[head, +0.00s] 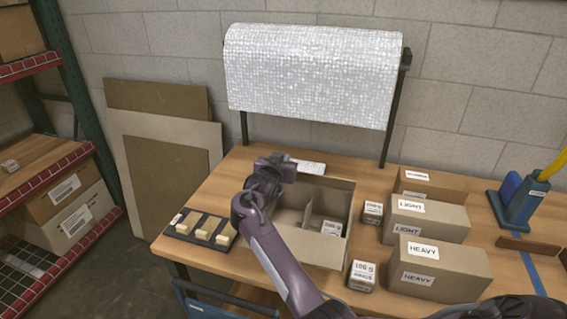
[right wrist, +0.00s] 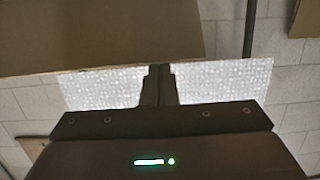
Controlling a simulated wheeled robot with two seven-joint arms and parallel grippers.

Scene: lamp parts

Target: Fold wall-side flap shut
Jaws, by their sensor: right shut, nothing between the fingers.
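An open cardboard carton (head: 337,252) stands on the wooden table, its inside visible with a divider and a small labelled box in it. Its wall-side rim lies partly behind my right gripper (head: 275,163), so I cannot tell clearly how that flap stands. The right gripper is shut and empty, above the carton's far left corner. In the right wrist view its closed fingers (right wrist: 160,75) show before the white bubble sheet. A brown cardboard panel (right wrist: 100,35) fills the upper left there, close to the fingertips; contact cannot be told. My left gripper is not in view.
A dark tray (head: 190,232) with tan blocks lies left of the carton. Small labelled boxes (head: 362,276) and cartons marked LIGHT (head: 425,225) and HEAVY (head: 440,272) stand to the right. A bubble-sheet roll (head: 312,75) hangs behind on posts. A blue tape dispenser (head: 520,205) is far right.

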